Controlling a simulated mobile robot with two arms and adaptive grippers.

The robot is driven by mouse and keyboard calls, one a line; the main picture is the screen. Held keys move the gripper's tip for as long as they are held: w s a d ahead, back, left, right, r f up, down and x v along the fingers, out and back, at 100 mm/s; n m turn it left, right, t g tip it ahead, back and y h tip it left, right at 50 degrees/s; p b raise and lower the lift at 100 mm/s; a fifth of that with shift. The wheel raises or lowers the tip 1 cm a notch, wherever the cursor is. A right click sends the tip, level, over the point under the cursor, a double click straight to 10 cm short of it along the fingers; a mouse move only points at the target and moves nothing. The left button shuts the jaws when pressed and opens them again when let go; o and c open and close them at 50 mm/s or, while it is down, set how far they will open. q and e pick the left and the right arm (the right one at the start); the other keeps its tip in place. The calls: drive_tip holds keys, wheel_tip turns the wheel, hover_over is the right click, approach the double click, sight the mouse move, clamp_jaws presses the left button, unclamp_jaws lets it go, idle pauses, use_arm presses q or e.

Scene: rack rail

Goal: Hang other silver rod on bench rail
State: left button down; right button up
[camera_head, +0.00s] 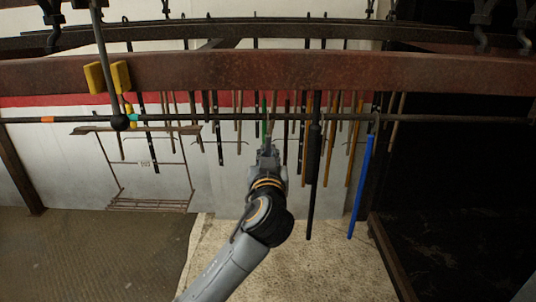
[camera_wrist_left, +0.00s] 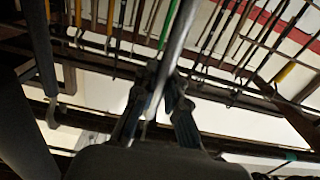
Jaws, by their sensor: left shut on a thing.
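My left gripper (camera_head: 268,150) is raised in front of the hanging rods, just below the dark horizontal rail (camera_head: 215,118). In the left wrist view the left gripper (camera_wrist_left: 157,85) is shut on a silver rod (camera_wrist_left: 178,40), which runs from between the fingers to the top edge of the picture. In the head view the held rod is largely hidden by the gripper. I cannot tell whether its end touches the rail. My right gripper is not in view.
A thick black rod (camera_head: 314,150) and a blue rod (camera_head: 361,185) hang to the right of the gripper. Several thin rods hang behind. A reddish beam (camera_head: 240,72) crosses above the rail. Yellow blocks (camera_head: 121,77) and a wire rack (camera_head: 146,204) are at left.

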sight(268, 145)
use_arm(q)
drive_tip(key=shift+r+p, duration=0.45)
drive_tip(key=shift+r, duration=0.25)
drive_tip(key=shift+s+r, duration=0.35)
drive_tip(key=shift+s, duration=0.15)
drive_tip(key=shift+s+r+p, duration=0.1)
drive_tip(key=shift+r+p, duration=0.15)
drive_tip(key=shift+p, duration=0.2)
drive_tip(key=shift+s, duration=0.15)
drive_tip(key=s, duration=0.7)
drive_tip(key=shift+w, duration=0.1)
